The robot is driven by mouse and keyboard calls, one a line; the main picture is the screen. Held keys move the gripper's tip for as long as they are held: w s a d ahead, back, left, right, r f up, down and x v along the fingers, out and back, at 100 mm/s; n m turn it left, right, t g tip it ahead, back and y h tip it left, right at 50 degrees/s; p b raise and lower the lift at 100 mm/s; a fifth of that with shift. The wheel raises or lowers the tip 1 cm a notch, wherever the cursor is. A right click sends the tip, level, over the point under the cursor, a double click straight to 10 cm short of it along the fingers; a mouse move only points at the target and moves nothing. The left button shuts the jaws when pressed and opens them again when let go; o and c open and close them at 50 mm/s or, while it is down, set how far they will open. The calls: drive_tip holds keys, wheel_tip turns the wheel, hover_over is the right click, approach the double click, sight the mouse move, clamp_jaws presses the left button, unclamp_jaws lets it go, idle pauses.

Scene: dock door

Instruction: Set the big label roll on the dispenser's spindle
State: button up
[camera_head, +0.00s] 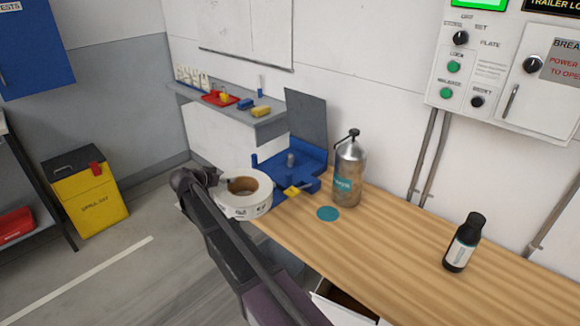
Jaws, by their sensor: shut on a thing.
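The big label roll (256,204) is white with a brown core and an open centre hole. It is at the front left corner of the wooden workbench, its hole facing up. My gripper (213,180) is at the roll's left side, shut on it; the fingertips are hard to make out. The dispenser (312,170) is blue, just behind and right of the roll, with a dark upright panel at its back. Its short grey spindle (291,160) stands upright and bare. A yellow part (293,191) shows at the dispenser's front, close to the roll.
A metal spray bottle (348,175) stands right of the dispenser, with a teal disc (328,213) before it. A dark bottle (464,242) stands further right. A wall shelf (270,128) holds small items behind. The bench middle (400,235) is clear.

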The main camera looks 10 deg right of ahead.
drive_tip(key=w+d, duration=0.3)
drive_tip(key=w, duration=0.8)
drive_tip(key=w+d+n, duration=0.1)
drive_tip(key=w+d, duration=0.2)
drive_tip(key=w, duration=0.8)
drive_tip(key=shift+d+r+t, duration=0.2)
drive_tip(key=shift+d+t, duration=0.05)
drive_tip(key=shift+t, duration=0.05)
drive_tip(key=w+d, duration=1.2)
drive_tip(key=d, duration=0.4)
wheel_tip(320, 180, down, 7)
drive_tip(key=b, duration=0.6)
drive_tip(key=shift+s+r, duration=0.15)
drive_tip(key=shift+s, duration=0.1)
drive_tip(key=shift+a+b, duration=0.1)
drive_tip(key=shift+b, duration=0.25)
wheel_tip(320, 180, down, 4)
drive_tip(key=b, duration=0.4)
drive_tip(key=shift+f, duration=0.25)
drive_tip(key=shift+w+f+b, duration=0.15)
drive_tip(key=shift+b, duration=0.15)
drive_tip(key=shift+d, duration=0.2)
